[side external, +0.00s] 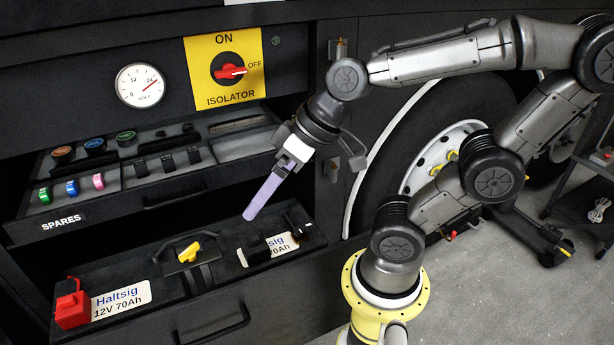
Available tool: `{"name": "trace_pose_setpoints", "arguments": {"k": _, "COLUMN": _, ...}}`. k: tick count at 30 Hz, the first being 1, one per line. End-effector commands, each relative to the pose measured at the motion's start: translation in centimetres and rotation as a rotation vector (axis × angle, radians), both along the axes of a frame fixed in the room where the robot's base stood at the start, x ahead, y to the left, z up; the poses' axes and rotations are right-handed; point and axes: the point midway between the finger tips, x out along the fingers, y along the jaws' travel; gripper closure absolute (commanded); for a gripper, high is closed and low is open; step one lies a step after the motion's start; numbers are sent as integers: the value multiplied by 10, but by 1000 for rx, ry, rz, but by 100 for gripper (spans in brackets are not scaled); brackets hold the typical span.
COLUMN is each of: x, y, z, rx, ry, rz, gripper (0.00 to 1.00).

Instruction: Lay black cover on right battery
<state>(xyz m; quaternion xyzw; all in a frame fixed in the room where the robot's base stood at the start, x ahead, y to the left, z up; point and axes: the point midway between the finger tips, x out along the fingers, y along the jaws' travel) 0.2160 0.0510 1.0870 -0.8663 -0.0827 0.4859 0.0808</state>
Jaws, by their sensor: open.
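The right battery's white label (283,244) shows in the lower drawer, partly hidden by a dark block (258,249). Another black piece (301,224) stands at that battery's right end. I cannot tell which of these two black pieces is the cover, or whether either is seated. My gripper (252,211) is open and points down and left. Its long lavender fingers, seen nearly edge-on and overlapping, have their tips above the drawer, up and left of the right battery's label. I see nothing held between them.
The left battery's label (121,300) has a red cover (72,302) beside it. A yellow-topped clamp (189,252) and black handle stand between the batteries. The spares drawer (120,205) sits open above, with coloured fuses. A wheel (440,160) is at right.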

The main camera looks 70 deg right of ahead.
Motion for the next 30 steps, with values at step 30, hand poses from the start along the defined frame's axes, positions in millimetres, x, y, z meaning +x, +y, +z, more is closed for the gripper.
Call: {"name": "trace_pose_setpoints", "arguments": {"k": 30, "x": -52, "y": -51, "z": 5, "rx": -225, "ry": 57, "rz": -59, "gripper": 0}}
